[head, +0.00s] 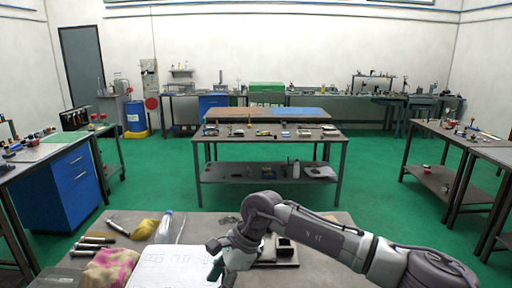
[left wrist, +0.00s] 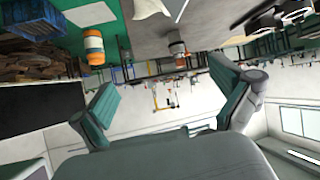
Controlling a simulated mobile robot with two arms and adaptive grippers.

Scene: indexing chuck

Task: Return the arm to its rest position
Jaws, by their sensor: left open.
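My right arm comes in from the right in the head view and reaches across the front workbench (head: 345,222). Its right gripper (head: 218,266) points down over the white drawing sheet (head: 170,268). One teal finger shows and the rest is hidden by the hand, so its opening cannot be told. A dark square fixture (head: 286,248) on a pale plate sits just behind the arm, partly covered. My left arm is outside the head view. In the left wrist view my left gripper (left wrist: 168,100) has its two teal fingers wide apart with nothing between them.
On the front bench lie a clear bottle (head: 164,227), a yellow cloth (head: 145,229), a pink-patterned cloth (head: 108,268) and several metal tools (head: 97,239). A middle table (head: 270,146) with small parts stands beyond open green floor (head: 375,195). Side benches flank it.

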